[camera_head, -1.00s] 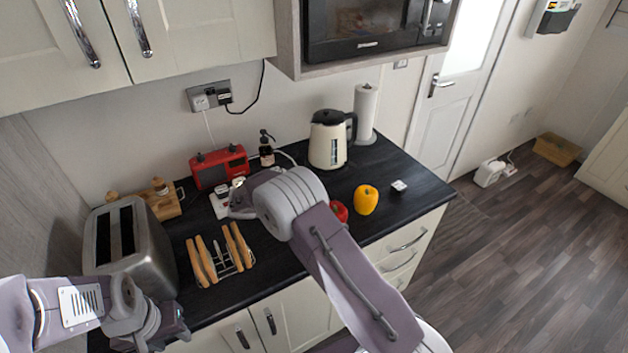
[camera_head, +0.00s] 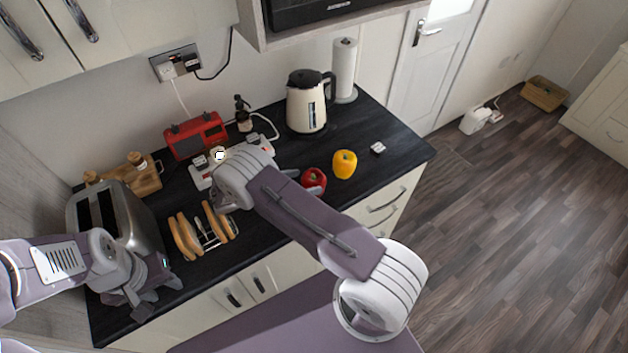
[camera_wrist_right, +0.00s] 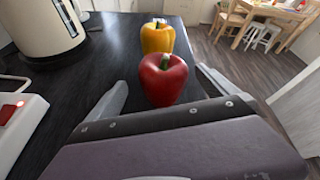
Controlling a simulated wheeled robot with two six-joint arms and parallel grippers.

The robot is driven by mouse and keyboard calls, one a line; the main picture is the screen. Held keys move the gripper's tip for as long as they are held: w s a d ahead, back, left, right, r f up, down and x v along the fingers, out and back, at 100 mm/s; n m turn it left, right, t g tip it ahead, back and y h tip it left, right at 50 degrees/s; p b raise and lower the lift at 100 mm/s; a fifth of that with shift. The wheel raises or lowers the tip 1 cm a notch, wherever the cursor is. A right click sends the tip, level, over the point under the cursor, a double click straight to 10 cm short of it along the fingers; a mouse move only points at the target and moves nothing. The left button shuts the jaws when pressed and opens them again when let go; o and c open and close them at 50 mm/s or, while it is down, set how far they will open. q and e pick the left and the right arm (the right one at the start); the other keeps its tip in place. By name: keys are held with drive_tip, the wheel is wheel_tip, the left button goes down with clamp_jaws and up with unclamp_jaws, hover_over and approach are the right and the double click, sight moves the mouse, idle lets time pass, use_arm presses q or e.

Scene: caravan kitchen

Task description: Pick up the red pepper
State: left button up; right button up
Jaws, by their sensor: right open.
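The red pepper (camera_head: 313,181) stands on the dark worktop beside a yellow pepper, partly hidden by my right arm in the head view. In the right wrist view the red pepper (camera_wrist_right: 164,86) sits in front of the gripper, between the two spread fingers. My right gripper (camera_wrist_right: 160,80) is open, with nothing held.
The yellow pepper (camera_head: 345,164) stands just beyond the red one. The kettle (camera_head: 306,104), a white socket strip (camera_head: 201,176), a red radio (camera_head: 196,136), a toast rack (camera_head: 207,238) and the toaster (camera_head: 124,218) stand around. Worktop right of the yellow pepper is mostly clear.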

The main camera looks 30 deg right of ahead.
sight(316, 177)
drive_tip(key=shift+s+d+f+p, duration=0.1)
drive_tip(key=shift+s+d+p, duration=0.15)
drive_tip(key=shift+d+p, duration=0.35)
drive_tip(key=shift+s+d+p, duration=0.2)
drive_tip(key=shift+d+p, duration=0.35)
drive_tip(key=shift+d, duration=0.05)
drive_tip(key=shift+w+d+f, duration=0.2)
drive_tip(key=shift+d+f, duration=0.5)
drive_tip(key=shift+d, duration=0.3)
drive_tip(key=shift+w+d+f, duration=0.1)
drive_tip(key=shift+d+f, duration=0.05)
drive_tip(key=shift+a, duration=0.25)
drive_tip(key=c, duration=1.3)
drive_tip(key=shift+c, duration=1)
drive_tip(key=shift+d, duration=0.15)
drive_tip(key=shift+r, duration=0.65)
drive_tip(key=r, duration=0.1)
drive_tip(key=r+b, duration=0.1)
drive_tip(key=r, duration=0.1)
drive_tip(key=shift+s+r, duration=0.2)
drive_tip(key=shift+s, duration=0.1)
drive_tip(key=s+d+r+b, duration=0.1)
drive_tip(key=s+d+r, duration=0.2)
drive_tip(key=s+r, duration=0.3)
drive_tip(key=s, duration=0.4)
drive_tip(key=shift+s+d+r+b, duration=0.15)
drive_tip(key=shift+s+r+b, duration=0.1)
drive_tip(key=shift+s+b, duration=0.1)
